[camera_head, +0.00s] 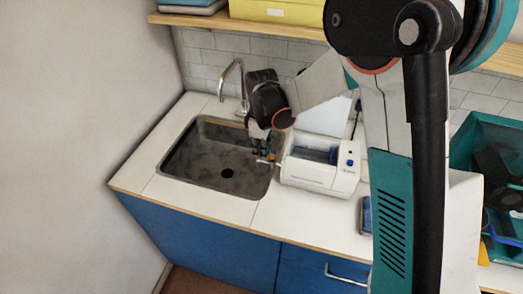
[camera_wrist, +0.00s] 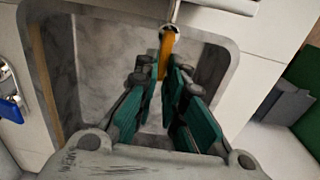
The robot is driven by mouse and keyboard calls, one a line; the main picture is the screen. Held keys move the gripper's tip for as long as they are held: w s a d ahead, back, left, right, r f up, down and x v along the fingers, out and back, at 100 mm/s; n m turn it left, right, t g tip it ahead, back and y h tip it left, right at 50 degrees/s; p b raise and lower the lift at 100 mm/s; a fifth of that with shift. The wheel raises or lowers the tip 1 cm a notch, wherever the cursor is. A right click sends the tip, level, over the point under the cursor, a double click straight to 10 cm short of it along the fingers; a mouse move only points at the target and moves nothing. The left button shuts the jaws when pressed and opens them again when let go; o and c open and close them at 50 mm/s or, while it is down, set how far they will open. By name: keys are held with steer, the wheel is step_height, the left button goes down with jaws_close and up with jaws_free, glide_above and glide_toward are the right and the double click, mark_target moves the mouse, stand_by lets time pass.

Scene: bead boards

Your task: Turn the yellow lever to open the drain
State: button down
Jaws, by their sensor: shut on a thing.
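The yellow lever (camera_wrist: 166,48) hangs from a round metal valve on a short pipe (camera_wrist: 175,12) at the top middle of the wrist view. My gripper (camera_wrist: 161,75) has its teal-padded fingers on either side of the lever's lower end and is shut on it. In the head view my gripper (camera_head: 262,148) is low over the right edge of the sink, beside the white tank unit (camera_head: 312,174). The lever is mostly hidden by the fingers there. The unit has an open basin on top and blue controls on its right.
The grey sink (camera_head: 200,165) is empty, with a dark drain hole and a curved faucet (camera_head: 226,72) behind it. A teal crate (camera_head: 510,130) with dark items stands at the right. A shelf (camera_head: 210,20) runs above. The counter left of the sink is clear.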

steer(key=c, duration=1.7)
jaws_free()
steer(key=shift+r, duration=0.15)
step_height(320, 180, up, 12)
steer(key=shift+f, duration=0.15)
steer(key=shift+d, duration=0.1)
steer(key=s+d+r+m+t+b, duration=0.1)
steer(key=s+d+r+m+t, duration=0.15)
steer(key=s+d+m, duration=0.35)
steer(key=s+d+r+m+t+b, duration=0.1)
steer(key=s+d+r, duration=0.3)
steer(key=s, duration=0.3)
steer(key=s+d+m+t, duration=0.1)
steer(key=s+d+m, duration=0.1)
steer(key=s, duration=0.1)
steer(key=s+d+f+m+t, duration=0.1)
steer(key=s+d+m, duration=0.1)
steer(key=s, duration=0.2)
steer(key=s+d+f+m+t, duration=0.1)
steer(key=s+d+m, duration=0.1)
steer(key=s, duration=0.1)
steer(key=shift+s+d+f+m+t+b, duration=0.2)
steer(key=shift+s+m+t+b, duration=0.15)
steer(key=shift+m+b, duration=0.05)
